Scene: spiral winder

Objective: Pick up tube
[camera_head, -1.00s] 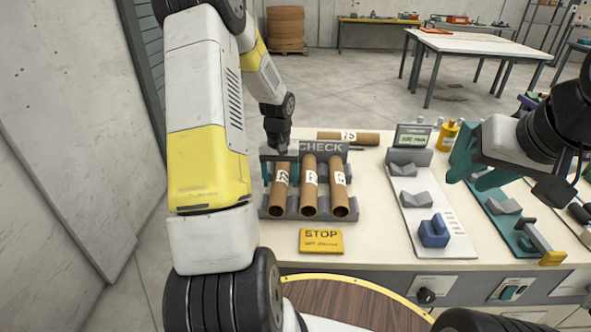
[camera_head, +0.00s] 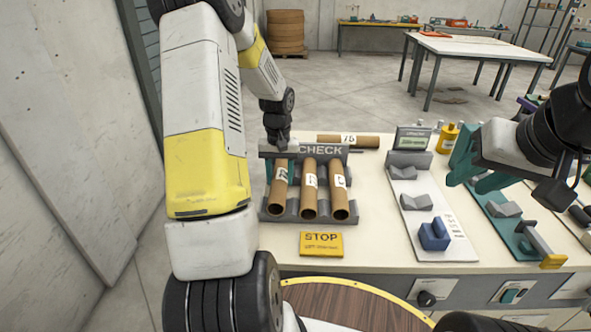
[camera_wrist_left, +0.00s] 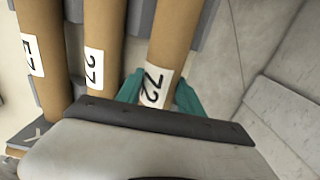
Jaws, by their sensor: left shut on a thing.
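Three brown cardboard tubes lie side by side, tilted, in a grey rack (camera_head: 316,217) behind the STOP sign. The left one (camera_head: 278,193) has a white label, which reads 72 in the left wrist view (camera_wrist_left: 155,85). The middle tube (camera_head: 310,200) and right tube (camera_head: 339,200) are beside it. My left gripper (camera_wrist_left: 160,92) is shut on the left tube, with teal fingers on both sides of it. In the head view, the gripper is partly hidden by the rack's CHECK panel (camera_head: 320,150). My right gripper (camera_head: 470,182) is empty over the table's right side, its teal fingers apart.
Another tube (camera_head: 362,140) lies behind the rack. A yellow STOP sign (camera_head: 321,243) is in front of it. A pale board with grey cradles (camera_head: 417,202) and a blue block (camera_head: 434,236) stands to the right. Bare tabletop (camera_head: 375,210) lies between rack and board.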

